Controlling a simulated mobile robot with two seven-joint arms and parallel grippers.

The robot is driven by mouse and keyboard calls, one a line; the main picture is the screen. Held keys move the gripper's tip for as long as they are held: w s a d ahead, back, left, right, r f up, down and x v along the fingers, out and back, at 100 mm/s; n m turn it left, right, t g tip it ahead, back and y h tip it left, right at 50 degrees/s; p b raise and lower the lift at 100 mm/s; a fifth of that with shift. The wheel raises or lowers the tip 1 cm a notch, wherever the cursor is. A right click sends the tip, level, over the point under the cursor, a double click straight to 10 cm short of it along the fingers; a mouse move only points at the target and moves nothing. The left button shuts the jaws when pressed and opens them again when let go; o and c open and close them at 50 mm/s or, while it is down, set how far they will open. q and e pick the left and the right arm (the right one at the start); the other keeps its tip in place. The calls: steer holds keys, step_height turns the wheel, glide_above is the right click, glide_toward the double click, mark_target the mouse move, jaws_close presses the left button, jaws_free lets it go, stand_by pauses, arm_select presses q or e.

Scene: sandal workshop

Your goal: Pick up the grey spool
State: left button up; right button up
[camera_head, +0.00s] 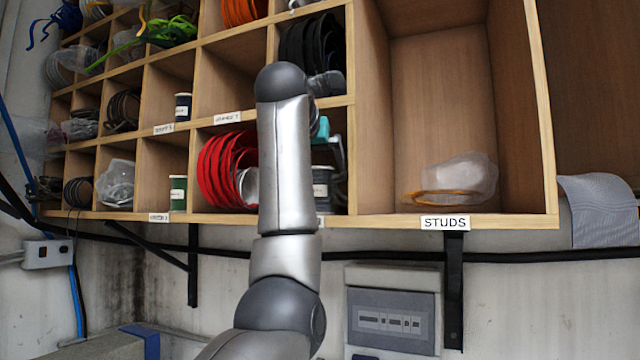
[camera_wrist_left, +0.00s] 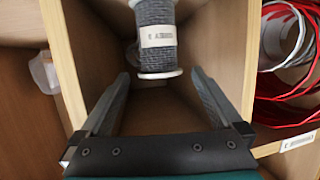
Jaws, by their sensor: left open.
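The grey spool (camera_head: 322,183) stands in a lower shelf compartment, partly hidden behind my left arm in the head view. In the left wrist view the grey spool (camera_wrist_left: 157,45) has white flanges and a pale label. My left gripper (camera_wrist_left: 160,78) is open, with one finger on each side of the picture's middle. The spool's near flange shows at about the gap between the fingertips, and nothing is gripped. In the head view the left gripper (camera_head: 337,155) is mostly hidden behind my arm. My right gripper is not seen.
Red coils (camera_head: 222,170) fill the compartment left of the spool. A wooden divider (camera_wrist_left: 62,60) stands close beside the fingers. The studs compartment holds a clear bag (camera_head: 455,180). A green spool (camera_head: 178,193) and a dark spool (camera_head: 183,107) sit further left. A grey box (camera_head: 392,310) hangs below.

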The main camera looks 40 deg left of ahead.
arm_select(q)
steer(key=shift+x, duration=1.05)
steer(key=shift+s, duration=0.1)
steer(key=c, duration=1.4)
